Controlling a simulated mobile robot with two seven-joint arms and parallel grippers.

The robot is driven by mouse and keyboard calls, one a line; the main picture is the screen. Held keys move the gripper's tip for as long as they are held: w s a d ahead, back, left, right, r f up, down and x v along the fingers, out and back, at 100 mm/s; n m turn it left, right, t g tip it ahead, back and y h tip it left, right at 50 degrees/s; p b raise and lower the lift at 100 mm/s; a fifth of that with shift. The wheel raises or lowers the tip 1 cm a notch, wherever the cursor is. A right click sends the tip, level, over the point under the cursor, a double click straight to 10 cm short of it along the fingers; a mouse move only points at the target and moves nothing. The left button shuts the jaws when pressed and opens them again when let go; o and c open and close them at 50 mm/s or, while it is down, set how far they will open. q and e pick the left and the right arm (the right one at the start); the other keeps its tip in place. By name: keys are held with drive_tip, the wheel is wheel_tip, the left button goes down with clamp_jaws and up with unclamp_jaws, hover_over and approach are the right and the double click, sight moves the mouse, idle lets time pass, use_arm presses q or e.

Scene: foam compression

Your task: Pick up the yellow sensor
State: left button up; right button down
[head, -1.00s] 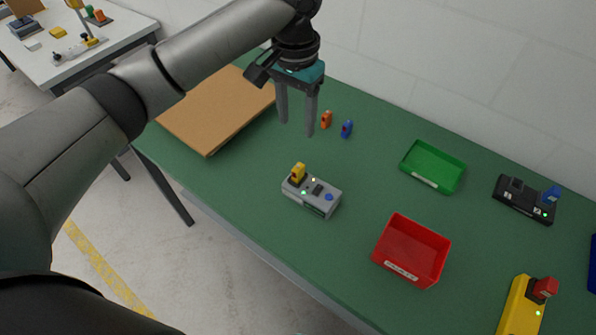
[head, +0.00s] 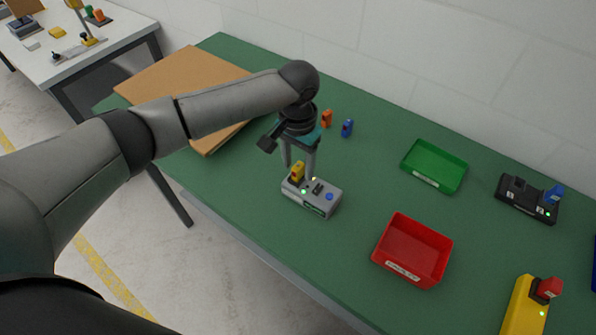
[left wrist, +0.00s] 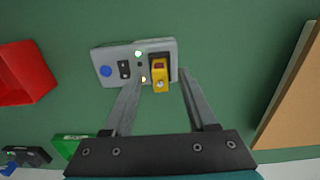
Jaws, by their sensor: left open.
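The yellow sensor (head: 297,170) stands in the grey device (head: 318,200) on the green table. In the left wrist view the yellow sensor (left wrist: 159,74) sits at one end of the grey device (left wrist: 112,62), beside a switch and a blue button. My left gripper (head: 300,172) is open, pointing down at the sensor. In the left wrist view its two fingers (left wrist: 158,82) are apart, one on each side of the sensor, with gaps showing. Whether the fingertips are level with the sensor is hard to tell. My right gripper is not in view.
A red bin (head: 412,250) and a green tray (head: 434,167) lie to the right. A brown board (head: 180,85) lies at the left. A black device (head: 527,200) and a yellow device (head: 524,308) stand further right.

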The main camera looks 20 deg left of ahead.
use_arm(q)
drive_tip(key=shift+f, duration=0.6)
clamp_jaws()
